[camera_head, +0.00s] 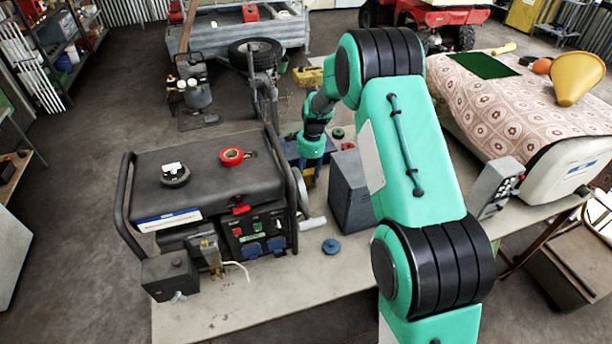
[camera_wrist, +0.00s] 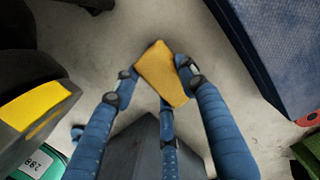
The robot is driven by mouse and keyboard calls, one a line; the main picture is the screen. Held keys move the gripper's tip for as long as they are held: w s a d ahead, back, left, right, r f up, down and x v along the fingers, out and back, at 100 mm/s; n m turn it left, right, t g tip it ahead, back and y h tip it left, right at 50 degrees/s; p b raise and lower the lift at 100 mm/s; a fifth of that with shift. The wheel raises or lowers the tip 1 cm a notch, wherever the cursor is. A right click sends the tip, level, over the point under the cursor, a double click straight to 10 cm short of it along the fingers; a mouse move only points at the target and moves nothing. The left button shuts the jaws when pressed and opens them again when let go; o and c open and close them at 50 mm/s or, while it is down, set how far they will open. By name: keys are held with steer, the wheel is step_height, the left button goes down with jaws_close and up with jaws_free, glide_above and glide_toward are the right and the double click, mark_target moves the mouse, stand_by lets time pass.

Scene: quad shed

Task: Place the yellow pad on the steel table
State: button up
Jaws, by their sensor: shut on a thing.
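The yellow pad (camera_wrist: 160,74) is held between the blue fingers of my gripper (camera_wrist: 158,78) in the wrist view, tilted, with a pale surface below it. I cannot tell whether the pad touches that surface. In the head view my gripper (camera_head: 309,168) is at the far side of the pale table (camera_head: 300,290), between the generator and a dark grey box, and partly hidden. The pale table looks like the steel table, though its metal is not clear.
A black generator (camera_head: 210,180) stands left of my gripper. The dark grey box (camera_head: 349,195) stands just right of it. A blue disc (camera_head: 331,246) lies on the table's front part, with bare surface around it. A patterned cloth (camera_head: 510,105) covers a surface at right.

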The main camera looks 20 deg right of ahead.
steer(key=o, duration=0.8)
steer(key=shift+c, duration=0.2)
step_height(320, 180, up, 12)
steer(key=d+p, duration=0.1)
steer(key=p, duration=0.1)
steer(key=shift+d, duration=0.25)
steer(key=shift+r, duration=0.1)
